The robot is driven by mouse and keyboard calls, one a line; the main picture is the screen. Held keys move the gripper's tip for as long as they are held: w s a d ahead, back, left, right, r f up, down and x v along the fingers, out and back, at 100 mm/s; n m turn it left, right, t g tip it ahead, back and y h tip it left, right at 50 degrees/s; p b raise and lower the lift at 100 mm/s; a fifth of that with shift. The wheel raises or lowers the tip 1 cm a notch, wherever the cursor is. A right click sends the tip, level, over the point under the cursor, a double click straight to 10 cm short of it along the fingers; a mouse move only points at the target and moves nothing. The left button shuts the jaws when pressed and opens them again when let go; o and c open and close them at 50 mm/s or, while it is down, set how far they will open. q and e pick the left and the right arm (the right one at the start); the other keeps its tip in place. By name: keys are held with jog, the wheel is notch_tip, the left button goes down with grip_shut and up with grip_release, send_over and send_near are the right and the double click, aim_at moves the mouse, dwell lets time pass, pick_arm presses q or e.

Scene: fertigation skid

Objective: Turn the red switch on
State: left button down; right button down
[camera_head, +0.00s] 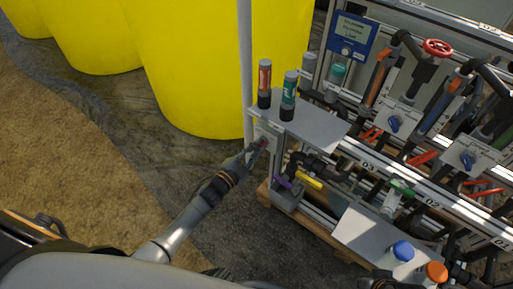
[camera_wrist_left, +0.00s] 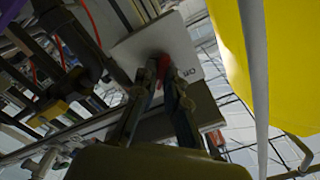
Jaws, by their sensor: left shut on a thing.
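The red switch (camera_head: 264,142) sits on a pale plate on the near end of the skid, below a grey shelf. In the left wrist view the red switch (camera_wrist_left: 161,65) shows between my fingertips, in front of the light plate (camera_wrist_left: 184,42) with dark lettering. My left gripper (camera_head: 258,148) reaches it from the lower left. In the wrist view my left gripper (camera_wrist_left: 163,82) is shut on the red switch, and its dark fingers hide much of it. The switch's exact angle is hard to tell. My right gripper does not show clearly.
A red-labelled bottle (camera_head: 264,80) and a green-labelled bottle (camera_head: 289,92) stand on the grey shelf (camera_head: 315,125) above the switch. A grey post (camera_head: 245,60) rises close by. Yellow tanks (camera_head: 190,60) stand behind. A yellow-handled valve (camera_head: 309,180) is to the right. Open floor lies left.

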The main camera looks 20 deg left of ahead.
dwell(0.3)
pick_arm(q)
jog(key=c, duration=1.4)
grip_release()
jog(key=v, duration=1.2)
